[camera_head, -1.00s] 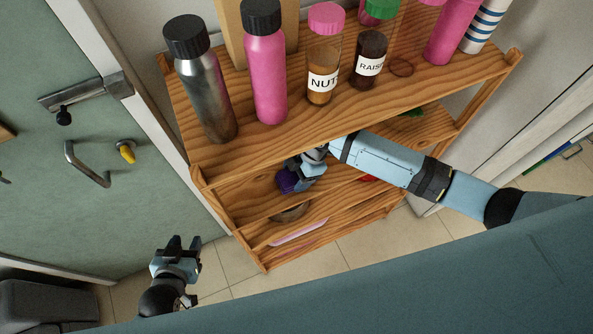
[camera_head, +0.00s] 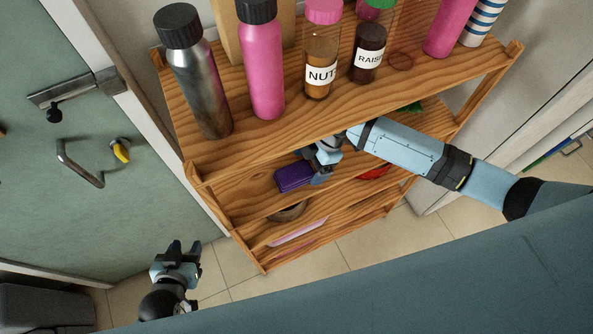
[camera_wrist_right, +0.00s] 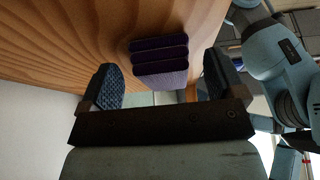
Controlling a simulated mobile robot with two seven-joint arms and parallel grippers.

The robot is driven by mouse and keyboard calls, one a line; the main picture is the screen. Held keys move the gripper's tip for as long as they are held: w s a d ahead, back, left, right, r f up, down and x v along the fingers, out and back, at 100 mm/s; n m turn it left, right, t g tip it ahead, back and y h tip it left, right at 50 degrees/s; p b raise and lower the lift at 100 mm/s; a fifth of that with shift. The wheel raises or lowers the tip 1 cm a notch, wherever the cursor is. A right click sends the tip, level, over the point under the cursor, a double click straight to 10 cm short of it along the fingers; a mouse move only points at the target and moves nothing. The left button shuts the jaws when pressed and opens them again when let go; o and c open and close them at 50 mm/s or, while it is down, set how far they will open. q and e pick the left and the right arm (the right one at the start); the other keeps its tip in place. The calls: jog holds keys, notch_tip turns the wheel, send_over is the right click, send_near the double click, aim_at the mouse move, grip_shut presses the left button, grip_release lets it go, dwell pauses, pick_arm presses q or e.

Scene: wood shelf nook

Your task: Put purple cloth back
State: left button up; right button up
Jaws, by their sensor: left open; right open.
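The purple cloth (camera_head: 293,177) is a folded block lying on the second shelf (camera_head: 245,199) of the wooden rack, near its left end. In the right wrist view the cloth (camera_wrist_right: 160,62) shows its stacked folds, resting on the wood board, apart from both fingers. My right gripper (camera_head: 320,172) is at the cloth's right side in the head view; in its wrist view the open gripper (camera_wrist_right: 158,88) has its fingers either side of the cloth's line, with nothing held. My left gripper (camera_head: 185,250) is open and empty, low at the left, away from the rack.
Bottles and jars, including a steel bottle (camera_head: 195,75), a pink bottle (camera_head: 260,65) and a nut jar (camera_head: 321,55), crowd the top shelf. A red item (camera_head: 374,172) lies right of the cloth. A bowl (camera_head: 288,212) and pink tray (camera_head: 298,232) sit lower.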

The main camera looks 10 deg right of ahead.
jog(key=d+b, duration=0.1)
jog(key=d, duration=0.2)
jog(key=w+d, duration=0.1)
jog(key=d, duration=0.2)
jog(key=shift+w+d+f+b, duration=0.1)
jog(key=shift+w+d+b, duration=0.1)
jog(key=shift+d+b, duration=0.2)
pick_arm(q)
jog(key=shift+w+d+f, duration=0.1)
jog(key=shift+d+f, duration=0.1)
jog(key=shift+f, duration=0.35)
jog(key=shift+w+d+f, duration=0.1)
jog(key=shift+d+f, duration=0.05)
jog(key=shift+f, duration=0.35)
pick_arm(e)
jog(key=shift+w+d, duration=0.1)
jog(key=shift+d, duration=0.5)
pick_arm(q)
jog(key=shift+s, duration=0.1)
